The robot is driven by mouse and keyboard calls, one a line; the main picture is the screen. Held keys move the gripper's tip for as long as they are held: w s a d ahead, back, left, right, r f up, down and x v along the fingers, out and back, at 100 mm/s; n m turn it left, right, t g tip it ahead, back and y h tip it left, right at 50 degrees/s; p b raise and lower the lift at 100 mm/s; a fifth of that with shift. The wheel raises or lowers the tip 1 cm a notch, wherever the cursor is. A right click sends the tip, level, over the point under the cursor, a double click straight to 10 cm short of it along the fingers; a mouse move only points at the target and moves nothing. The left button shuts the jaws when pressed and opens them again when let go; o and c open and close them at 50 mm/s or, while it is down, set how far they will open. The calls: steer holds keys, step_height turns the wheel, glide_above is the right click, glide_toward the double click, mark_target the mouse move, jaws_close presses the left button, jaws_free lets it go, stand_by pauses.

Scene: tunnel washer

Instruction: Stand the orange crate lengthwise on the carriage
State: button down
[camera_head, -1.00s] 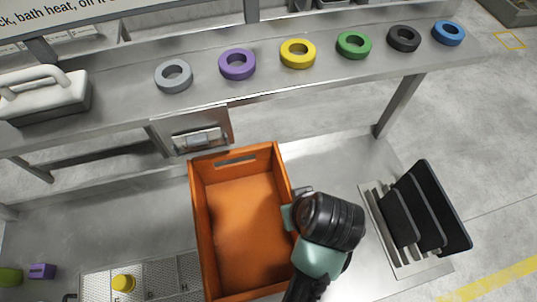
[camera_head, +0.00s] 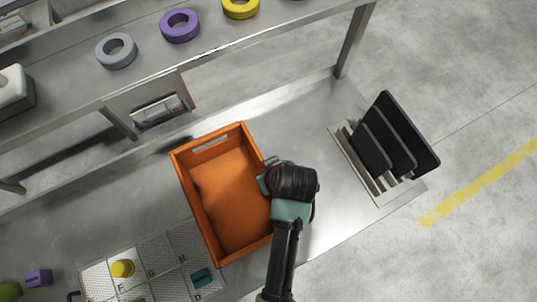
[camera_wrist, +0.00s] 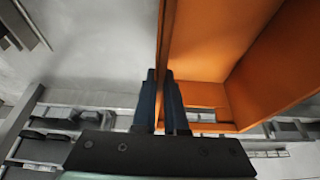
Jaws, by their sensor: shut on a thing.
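The orange crate (camera_head: 232,195) is an open, empty box with a handle slot in its far end wall. It sits upright on the grey metal worktop, its long side running away from me. My gripper (camera_head: 267,180) is at the crate's right long wall. In the wrist view the two dark fingers (camera_wrist: 161,90) straddle the thin wall of the crate (camera_wrist: 215,35), one on each side, shut on it. The wrist hides part of that wall in the head view. I cannot tell for sure which part here is the carriage.
A perforated tray (camera_head: 170,250) with lettered cells and small parts lies beside the crate's near left. A rack with black plates (camera_head: 385,145) stands to the right. A shelf with colored rings (camera_head: 180,25) runs behind, above a small panel (camera_head: 155,110). Worktop between crate and rack is clear.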

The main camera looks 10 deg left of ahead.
steer(key=shift+f, duration=0.1)
steer(key=c, duration=1)
jaws_free()
steer(key=shift+o, duration=0.2)
